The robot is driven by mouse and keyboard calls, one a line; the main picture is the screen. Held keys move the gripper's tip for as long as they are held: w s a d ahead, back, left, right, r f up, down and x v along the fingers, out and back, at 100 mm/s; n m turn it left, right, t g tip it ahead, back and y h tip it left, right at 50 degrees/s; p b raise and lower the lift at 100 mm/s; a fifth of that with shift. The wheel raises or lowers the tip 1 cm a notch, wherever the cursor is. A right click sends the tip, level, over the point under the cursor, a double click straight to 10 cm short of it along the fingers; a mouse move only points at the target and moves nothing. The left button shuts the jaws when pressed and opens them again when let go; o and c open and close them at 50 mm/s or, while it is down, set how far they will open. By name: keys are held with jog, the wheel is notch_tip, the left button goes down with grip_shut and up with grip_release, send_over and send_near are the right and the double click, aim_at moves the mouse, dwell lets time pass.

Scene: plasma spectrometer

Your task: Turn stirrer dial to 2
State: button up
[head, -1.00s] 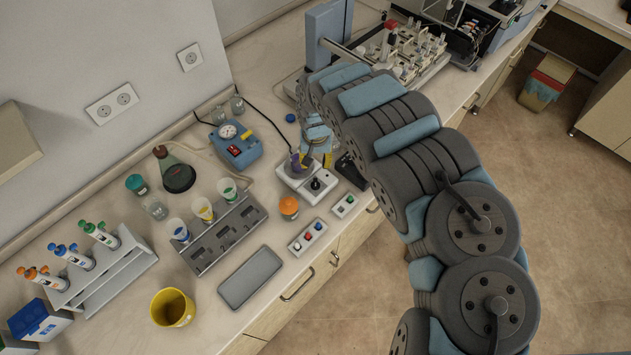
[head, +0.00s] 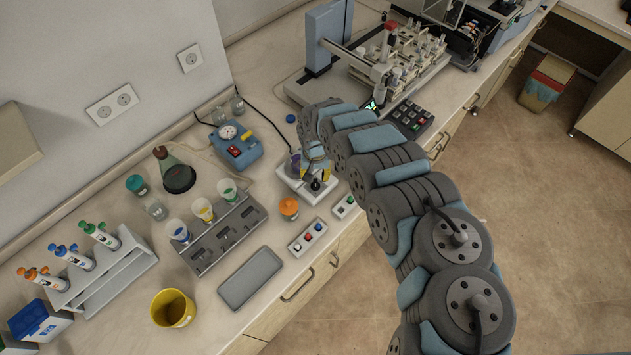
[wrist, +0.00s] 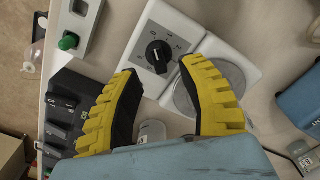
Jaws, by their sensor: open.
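The stirrer (head: 296,184) is a white box on the bench in the head view, and its white body (wrist: 152,18) fills the top middle of the wrist view. Its black dial (wrist: 158,54) has a pale pointer line and small marks around it, too blurred to read surely. The dial also shows in the head view (head: 316,185). Beside the dial is the round metal plate (wrist: 222,66), partly hidden by a finger. My gripper (wrist: 160,66) is open, its yellow-and-black fingers on either side of the dial, with gaps between them and the dial.
A small box with a green button (wrist: 69,42) and a dark keypad (wrist: 60,110) lie near the stirrer. In the head view, an orange-capped jar (head: 289,208), a three-button box (head: 307,235) and a blue pump (head: 236,145) stand around it. The bench's front edge is close.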

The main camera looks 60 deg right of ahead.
aim_at(316, 183)
jog(key=shift+a+f, duration=0.15)
jog(key=shift+f, duration=1.4)
jog(key=shift+s+f, duration=0.1)
jog(key=shift+f, duration=0.2)
jog(key=shift+f, duration=0.1)
grip_shut()
